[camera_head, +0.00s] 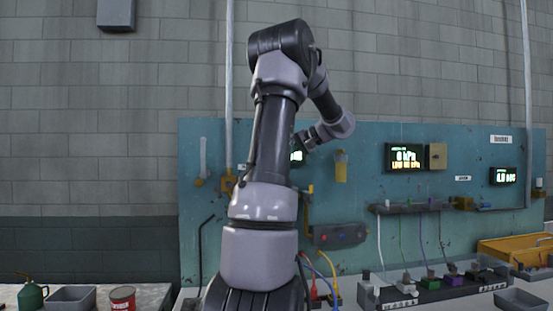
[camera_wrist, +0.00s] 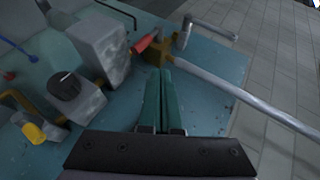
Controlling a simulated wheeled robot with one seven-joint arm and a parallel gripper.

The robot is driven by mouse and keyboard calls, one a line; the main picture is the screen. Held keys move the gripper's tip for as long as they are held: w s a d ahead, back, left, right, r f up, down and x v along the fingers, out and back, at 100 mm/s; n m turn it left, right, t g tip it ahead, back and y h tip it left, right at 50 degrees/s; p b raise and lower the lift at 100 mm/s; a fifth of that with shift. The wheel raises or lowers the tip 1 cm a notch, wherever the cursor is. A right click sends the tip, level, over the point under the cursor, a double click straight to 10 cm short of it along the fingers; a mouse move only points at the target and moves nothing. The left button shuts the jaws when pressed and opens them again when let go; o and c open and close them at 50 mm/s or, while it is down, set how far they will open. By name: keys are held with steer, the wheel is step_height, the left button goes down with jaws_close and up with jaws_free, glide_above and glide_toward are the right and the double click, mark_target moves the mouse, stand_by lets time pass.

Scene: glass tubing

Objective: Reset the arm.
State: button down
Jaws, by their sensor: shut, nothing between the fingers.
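My arm rises through the middle of the head view, bends at the top and reaches down to the right toward the teal panel (camera_head: 360,255). My gripper is hidden behind the arm there. In the wrist view my gripper (camera_wrist: 166,75) shows two green fingers side by side, shut and empty. The fingers point toward a brass fitting (camera_wrist: 157,54) on the teal panel. Whether they touch it I cannot tell.
The wrist view shows a grey pipe (camera_wrist: 245,93), a grey box (camera_wrist: 100,47) and a black knob (camera_wrist: 65,87) around the fingers. In the head view displays (camera_head: 406,157) hang on the panel. A green can (camera_head: 32,294), grey tray (camera_head: 72,297) and red tin (camera_head: 122,298) stand at left.

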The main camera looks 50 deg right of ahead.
stand_by(0.3)
steer(key=w+a+f+n+g, duration=0.1)
steer(key=a+g, duration=0.1)
steer(key=a, duration=1.1)
steer(key=w+a+n+g, duration=0.1)
steer(key=a+n+g, duration=0.1)
steer(key=a, duration=1)
steer(key=s+a+f+n+h, duration=0.1)
steer(key=s+a+f, duration=0.2)
steer(key=s+a, duration=0.3)
steer(key=s+a+f+n+h, duration=0.1)
steer(key=s+a+f, duration=0.3)
steer(key=a, duration=0.9)
steer(key=shift+s+a+n+h, duration=0.4)
steer(key=shift+s+n, duration=0.4)
steer(key=shift+s, duration=0.25)
steer(key=shift+d, duration=0.1)
